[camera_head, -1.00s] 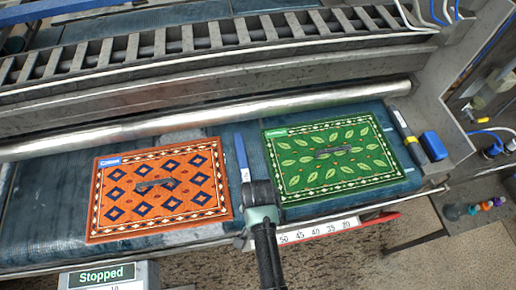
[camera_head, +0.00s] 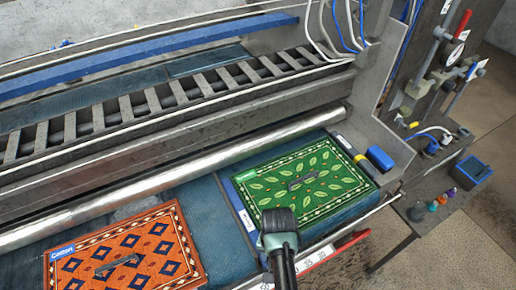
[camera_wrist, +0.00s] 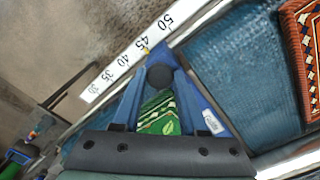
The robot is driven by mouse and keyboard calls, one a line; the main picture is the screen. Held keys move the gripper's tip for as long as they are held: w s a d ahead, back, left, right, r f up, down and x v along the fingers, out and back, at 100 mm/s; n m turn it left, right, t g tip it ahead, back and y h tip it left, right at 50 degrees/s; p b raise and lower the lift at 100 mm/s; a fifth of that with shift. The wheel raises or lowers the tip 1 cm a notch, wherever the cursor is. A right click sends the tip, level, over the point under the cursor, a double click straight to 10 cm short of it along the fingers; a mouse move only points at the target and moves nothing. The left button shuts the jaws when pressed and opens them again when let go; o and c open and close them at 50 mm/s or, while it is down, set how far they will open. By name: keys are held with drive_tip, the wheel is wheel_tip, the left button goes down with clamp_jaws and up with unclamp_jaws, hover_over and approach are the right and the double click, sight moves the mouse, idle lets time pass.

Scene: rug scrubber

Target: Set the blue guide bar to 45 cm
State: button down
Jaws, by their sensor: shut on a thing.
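The blue guide bar (camera_head: 238,206) lies on the wet bed, just left of the green leaf-patterned rug (camera_head: 300,180). In the wrist view the bar (camera_wrist: 212,98) shows with a white label, and a dark round knob (camera_wrist: 160,77) sits at its near end. My gripper (camera_wrist: 158,88) is shut on this knob. In the head view my gripper (camera_head: 279,222) covers the bar's near end. The white scale (camera_wrist: 125,60) runs along the front edge, with marks from 30 to 50. A small yellow pointer (camera_wrist: 147,50) sits beside the 45 mark.
An orange diamond-patterned rug (camera_head: 128,252) lies left of the bar. A metal roller (camera_head: 170,180) crosses behind both rugs. A blue block (camera_head: 380,158) sits right of the green rug. Several small bottles (camera_head: 433,205) stand on a shelf at the right.

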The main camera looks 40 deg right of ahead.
drive_tip(key=shift+a, duration=0.1)
drive_tip(key=shift+c, duration=2.3)
unclamp_jaws()
drive_tip(key=shift+a, duration=0.1)
drive_tip(key=shift+w, duration=0.1)
drive_tip(key=shift+r, duration=0.1)
wheel_tip(320, 180, up, 13)
drive_tip(key=b, duration=0.1)
